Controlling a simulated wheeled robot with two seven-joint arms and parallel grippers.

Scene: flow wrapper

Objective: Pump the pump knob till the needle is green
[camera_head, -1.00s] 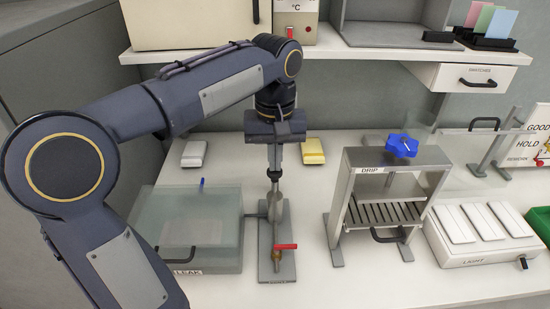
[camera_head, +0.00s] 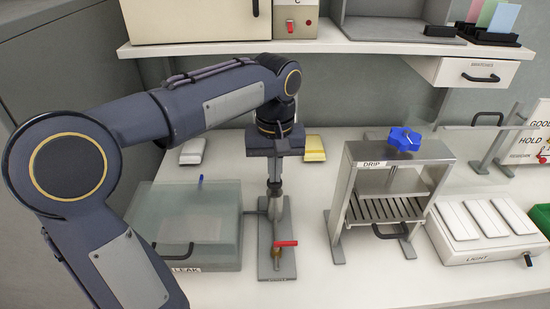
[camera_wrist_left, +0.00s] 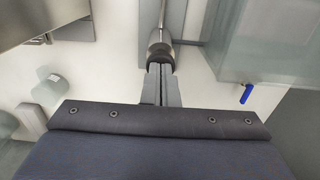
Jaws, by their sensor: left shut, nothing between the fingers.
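The pump stands on a narrow grey base (camera_head: 266,262) in the middle of the table, with a red lever (camera_head: 286,243) at its front. Its dark pump knob (camera_head: 274,189) sits low, close above the grey pump cylinder (camera_head: 278,212). My left gripper (camera_head: 274,178) points down from above, shut and empty, with its fingertips at the top of the knob. In the left wrist view, the shut fingers (camera_wrist_left: 160,68) meet the dark round knob (camera_wrist_left: 161,52). I cannot make out the gauge needle or its colour. My right gripper is not in view.
The translucent LEAK box (camera_head: 190,225) stands left of the pump. The metal DRIP frame (camera_head: 350,195) with a blue knob (camera_head: 405,139) stands to the right, and the LIGHT box (camera_head: 480,250) beyond it. A shelf (camera_head: 350,42) hangs behind. Bare table lies in front.

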